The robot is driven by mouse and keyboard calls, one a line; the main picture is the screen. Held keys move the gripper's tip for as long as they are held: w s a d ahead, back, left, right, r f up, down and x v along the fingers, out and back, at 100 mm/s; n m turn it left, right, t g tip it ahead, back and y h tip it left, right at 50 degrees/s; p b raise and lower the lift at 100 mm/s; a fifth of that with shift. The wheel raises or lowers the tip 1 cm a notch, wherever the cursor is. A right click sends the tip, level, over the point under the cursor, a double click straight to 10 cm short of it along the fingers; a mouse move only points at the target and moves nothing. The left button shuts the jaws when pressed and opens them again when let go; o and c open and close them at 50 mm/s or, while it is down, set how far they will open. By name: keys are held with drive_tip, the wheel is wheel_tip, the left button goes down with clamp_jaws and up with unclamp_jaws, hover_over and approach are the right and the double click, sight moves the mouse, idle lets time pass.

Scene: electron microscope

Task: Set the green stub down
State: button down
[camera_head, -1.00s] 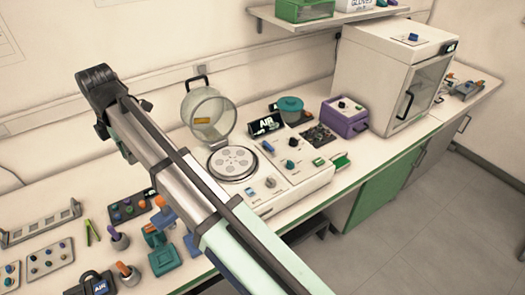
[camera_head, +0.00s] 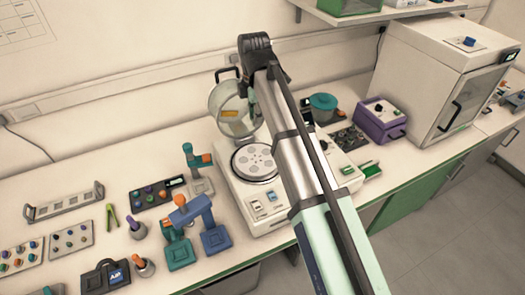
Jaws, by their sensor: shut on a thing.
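My gripper is not in view; my raised arm covers part of the bench and the gripper appears to be behind it or out of frame. I cannot make out the green stub as held. Small coloured stubs, some greenish, sit on a dark tray (camera_head: 134,201) and on two grey plates at the left, the nearer one to the tray being a grey plate (camera_head: 55,246). A round metal stage (camera_head: 254,150) with several pale discs sits on top of a white machine (camera_head: 236,192), under a raised clear bell cover (camera_head: 222,101).
Blue (camera_head: 216,240) and teal (camera_head: 180,254) stands are on the bench in front of the machine's left side. A purple box (camera_head: 380,119) and a large white cabinet (camera_head: 420,70) stand at the right.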

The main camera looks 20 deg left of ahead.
sight(256, 159)
wheel_tip(256, 159, down, 16)
drive_tip(key=p, duration=0.3)
drive_tip(key=shift+f, duration=0.1)
idle(0.3)
drive_tip(key=c, duration=0.9)
unclamp_jaws()
wheel_tip(256, 159, up, 12)
drive_tip(key=shift+r+b, duration=0.1)
drive_tip(key=shift+b, duration=1.05)
